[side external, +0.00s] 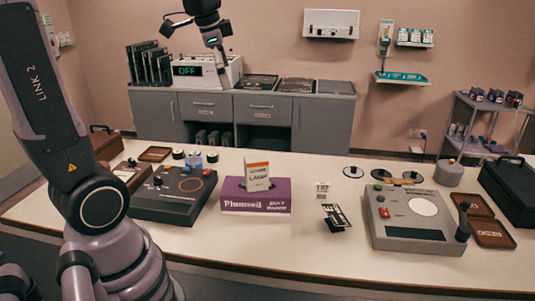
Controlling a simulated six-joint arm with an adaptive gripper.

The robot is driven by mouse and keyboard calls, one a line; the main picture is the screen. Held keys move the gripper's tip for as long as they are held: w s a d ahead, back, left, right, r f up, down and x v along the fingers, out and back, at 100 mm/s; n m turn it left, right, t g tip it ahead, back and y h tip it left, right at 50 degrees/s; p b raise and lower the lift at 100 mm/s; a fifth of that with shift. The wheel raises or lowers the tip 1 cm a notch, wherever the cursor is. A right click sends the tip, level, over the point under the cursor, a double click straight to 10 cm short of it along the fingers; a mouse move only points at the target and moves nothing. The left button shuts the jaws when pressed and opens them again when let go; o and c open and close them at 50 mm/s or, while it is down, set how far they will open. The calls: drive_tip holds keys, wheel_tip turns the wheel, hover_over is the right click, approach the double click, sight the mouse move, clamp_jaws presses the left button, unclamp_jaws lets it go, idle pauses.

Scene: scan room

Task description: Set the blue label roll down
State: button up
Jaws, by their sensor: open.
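A small blue roll (196,164), which looks like the blue label roll, sits at the left part of the table, by the back edge of a dark console (172,205). I cannot tell whether it rests on the console or on the table just behind it. My gripper (221,76) hangs from the top of the side external view, pointing down. It appears above and a little to the right of the blue roll, apart from it. It is open, and no object shows between its fingers.
Small dark-and-white rolls (178,154) stand beside the blue roll. A purple box (255,197) with an orange-and-white carton (257,175) is right of the console. A grey device (408,232) with a lever is farther right. The table's front middle is clear.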

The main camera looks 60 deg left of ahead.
drive_tip(key=s+d+f+n+t, duration=0.1)
drive_tip(key=s+d+n, duration=0.1)
drive_tip(key=s+d, duration=0.2)
drive_tip(key=s+d+f+n+t+h, duration=0.1)
drive_tip(key=s+d, duration=0.4)
drive_tip(key=s, duration=0.5)
drive_tip(key=f+n, duration=0.1)
drive_tip(key=n, duration=0.1)
drive_tip(key=shift+s+d+n, duration=0.15)
drive_tip(key=shift+n, duration=0.15)
